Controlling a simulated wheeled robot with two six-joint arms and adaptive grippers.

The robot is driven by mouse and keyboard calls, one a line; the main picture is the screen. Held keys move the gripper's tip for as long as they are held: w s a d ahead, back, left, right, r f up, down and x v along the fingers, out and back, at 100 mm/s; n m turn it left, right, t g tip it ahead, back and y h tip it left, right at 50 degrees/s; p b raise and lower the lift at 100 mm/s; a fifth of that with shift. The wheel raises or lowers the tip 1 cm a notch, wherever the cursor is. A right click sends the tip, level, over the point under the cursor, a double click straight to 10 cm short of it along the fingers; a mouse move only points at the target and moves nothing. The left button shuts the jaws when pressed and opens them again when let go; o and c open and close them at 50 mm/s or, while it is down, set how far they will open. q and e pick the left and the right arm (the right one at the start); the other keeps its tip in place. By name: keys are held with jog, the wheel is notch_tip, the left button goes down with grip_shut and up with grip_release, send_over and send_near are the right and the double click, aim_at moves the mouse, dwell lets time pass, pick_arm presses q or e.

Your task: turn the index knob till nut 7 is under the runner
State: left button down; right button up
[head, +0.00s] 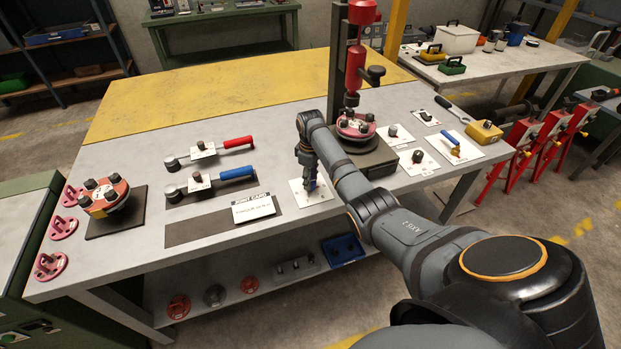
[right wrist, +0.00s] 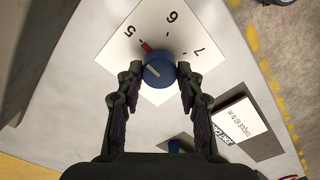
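The index knob (right wrist: 158,72) is blue, on a white dial plate (right wrist: 120,50) marked 5, 6 and 7. Its red pointer (right wrist: 146,45) points toward the 5. My right gripper (right wrist: 160,70) has one finger on each side of the knob and appears shut on it. In the head view my right gripper (head: 310,184) reaches down to the dial plate (head: 318,198), and hides most of the knob. A red flanged spool with dark nuts (head: 356,124) sits on a dark fixture under the red runner (head: 355,66). Its nut numbers are too small to read. My left gripper is not in view.
Left on the bench (head: 220,93), another red flanged part (head: 105,196) sits on a dark mat. Red-handled (head: 236,142) and blue-handled (head: 236,173) tools lie mid-bench near a card (head: 254,208). Small plates with knobs (head: 417,158) lie right of the fixture.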

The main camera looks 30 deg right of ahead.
jog(key=c, duration=0.6)
jog(key=shift+o, duration=0.2)
